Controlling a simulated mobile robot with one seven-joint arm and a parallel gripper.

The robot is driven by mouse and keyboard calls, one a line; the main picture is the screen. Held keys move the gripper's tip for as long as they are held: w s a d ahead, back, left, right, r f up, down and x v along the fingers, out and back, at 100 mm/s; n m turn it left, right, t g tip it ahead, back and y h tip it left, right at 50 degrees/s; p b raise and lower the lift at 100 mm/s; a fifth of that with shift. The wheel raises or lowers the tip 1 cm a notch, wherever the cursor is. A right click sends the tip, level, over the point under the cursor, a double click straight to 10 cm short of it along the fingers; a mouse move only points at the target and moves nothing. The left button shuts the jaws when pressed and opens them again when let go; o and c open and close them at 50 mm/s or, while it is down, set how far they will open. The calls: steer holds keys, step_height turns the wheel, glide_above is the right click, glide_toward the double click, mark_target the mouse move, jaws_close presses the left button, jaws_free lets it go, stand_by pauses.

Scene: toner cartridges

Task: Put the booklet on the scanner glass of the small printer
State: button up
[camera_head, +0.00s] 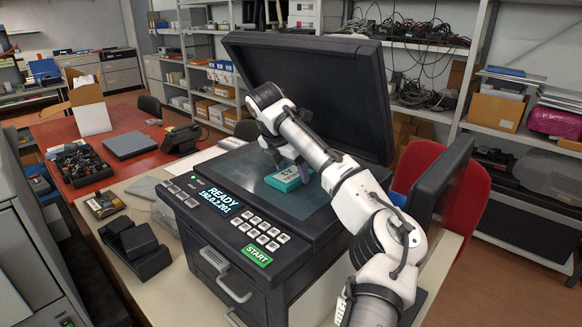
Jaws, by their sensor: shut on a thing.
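The small printer (232,262) stands on a pale desk with its dark lid (318,85) raised. Its scanner glass (250,177) is exposed, and its display reads READY. A teal booklet (287,181) with a pale label is over the right part of the glass. My gripper (287,165) comes down from above and is shut on the booklet. My arm hides part of the glass and the right side of the printer. I cannot tell whether the booklet touches the glass or is held just above it.
A dark monitor (440,185) and a red chair (468,205) are close on the right. A black phone-like device (135,245) sits left of the printer. A red table (115,122) with a tray of parts and a grey box is behind left. Shelves line the back.

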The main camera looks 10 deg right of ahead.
steer(key=shift+f, duration=0.1)
steer(key=o, duration=1)
steer(key=b+v, duration=0.2)
steer(key=v, duration=1)
steer(key=shift+a, duration=0.1)
